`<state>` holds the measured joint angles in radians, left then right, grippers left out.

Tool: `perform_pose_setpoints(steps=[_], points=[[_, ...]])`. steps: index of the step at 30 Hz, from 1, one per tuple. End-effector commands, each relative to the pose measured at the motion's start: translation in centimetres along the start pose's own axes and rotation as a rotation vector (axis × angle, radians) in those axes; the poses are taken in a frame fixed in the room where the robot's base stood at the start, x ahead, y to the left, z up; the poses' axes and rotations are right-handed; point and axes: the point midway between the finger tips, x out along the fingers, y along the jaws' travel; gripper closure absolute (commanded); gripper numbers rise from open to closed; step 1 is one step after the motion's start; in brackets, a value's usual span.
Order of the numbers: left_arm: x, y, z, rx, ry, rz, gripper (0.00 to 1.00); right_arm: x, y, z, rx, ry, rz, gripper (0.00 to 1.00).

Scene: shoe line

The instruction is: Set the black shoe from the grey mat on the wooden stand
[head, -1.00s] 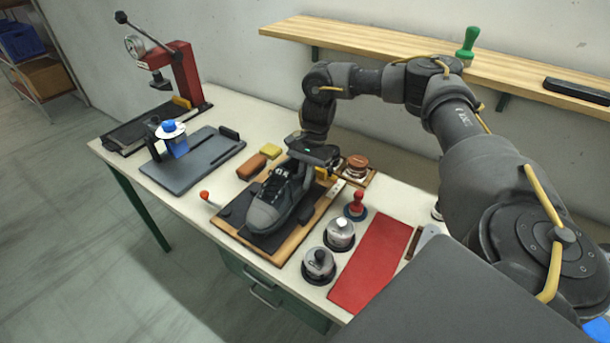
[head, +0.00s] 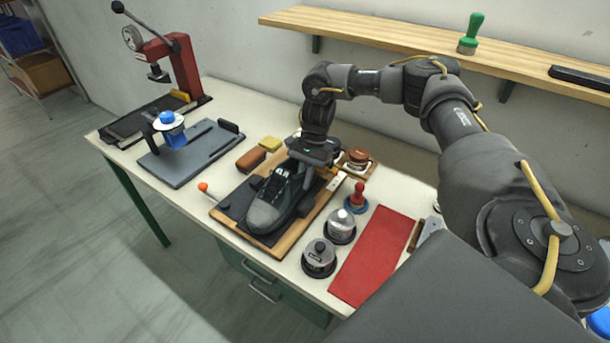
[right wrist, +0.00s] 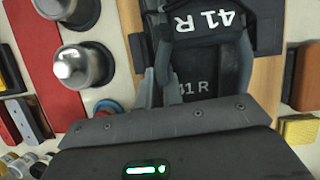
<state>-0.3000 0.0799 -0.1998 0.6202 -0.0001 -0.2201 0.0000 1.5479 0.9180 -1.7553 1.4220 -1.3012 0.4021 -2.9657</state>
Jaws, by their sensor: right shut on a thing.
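The black shoe (head: 275,200) is over the wooden stand (head: 292,236), toe toward the front left. It looks very low on the stand's dark pad (head: 240,200); I cannot tell whether its whole sole touches. My right gripper (head: 304,164) is shut on the shoe at its heel end, and its fingertips are mostly hidden in the head view. The right wrist view shows the shoe's opening and tongue (right wrist: 205,50), marked "41 R", close in front of the gripper. The grey mat (head: 205,160) lies to the left, with no shoe on it. My left gripper is out of view.
A blue-topped item (head: 172,130) stands at the grey mat. A red press (head: 180,70) is behind it. Brown and yellow blocks (head: 252,158), two metal-lidded jars (head: 319,257), a red-handled stamp (head: 357,196) and a red sheet (head: 375,255) surround the stand. A shelf (head: 370,40) runs behind.

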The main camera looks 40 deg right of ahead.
Motion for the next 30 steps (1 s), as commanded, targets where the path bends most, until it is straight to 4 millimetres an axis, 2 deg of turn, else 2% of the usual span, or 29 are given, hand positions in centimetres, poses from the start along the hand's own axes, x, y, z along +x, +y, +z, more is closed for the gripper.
perform_pose_setpoints(steps=[2, 3, 9, 20, 29, 30], points=[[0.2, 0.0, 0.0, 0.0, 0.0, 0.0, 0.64, 0.2, -0.1, -0.1, -0.001, -0.001, -0.002, 1.0], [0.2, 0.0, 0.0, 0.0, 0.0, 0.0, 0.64, 0.2, -0.1, -0.1, -0.001, -0.001, -0.002, 0.91], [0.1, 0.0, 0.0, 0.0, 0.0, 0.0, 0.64, 0.1, 0.0, 0.0, -0.001, 0.0, -0.001, 0.67], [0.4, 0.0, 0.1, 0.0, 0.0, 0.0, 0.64, -0.3, 0.0, -0.1, 0.001, 0.001, 0.0, 0.67], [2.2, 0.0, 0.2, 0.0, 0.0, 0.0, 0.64, -5.2, -0.2, -0.2, -0.001, 0.004, -0.006, 0.67], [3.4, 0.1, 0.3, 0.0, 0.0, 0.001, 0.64, -4.8, -0.3, -0.4, -0.005, 0.003, -0.002, 0.67]])
